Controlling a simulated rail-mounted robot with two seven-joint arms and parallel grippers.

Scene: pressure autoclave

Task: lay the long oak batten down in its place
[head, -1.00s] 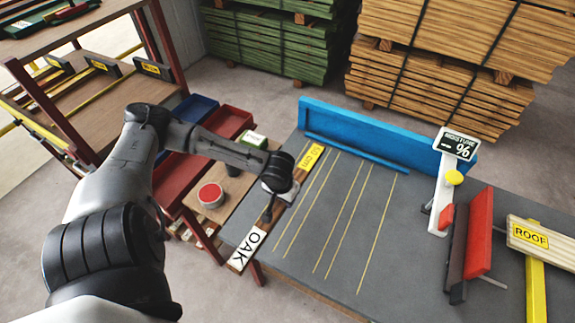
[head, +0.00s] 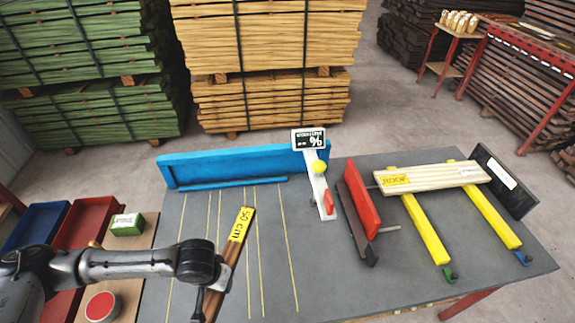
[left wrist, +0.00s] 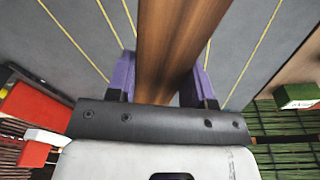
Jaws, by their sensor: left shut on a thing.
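My left gripper (head: 208,300) is shut on the long oak batten (head: 232,250), a brown strip with a yellow "50 cm" label at its far end. The batten slants over the grey table (head: 330,285), among the thin yellow lines marked on it. I cannot tell whether it touches the tabletop. The near end of the batten is hidden by the gripper and the frame edge. In the left wrist view the batten (left wrist: 182,45) runs between the purple fingers of the left gripper (left wrist: 165,82). My right gripper is not in view.
A blue fence (head: 235,166) stands along the table's back edge. A moisture meter (head: 318,180), a red block (head: 361,202) and a pale board (head: 430,178) on yellow bars stand to the right. Red and blue bins are at the left. The table's front middle is clear.

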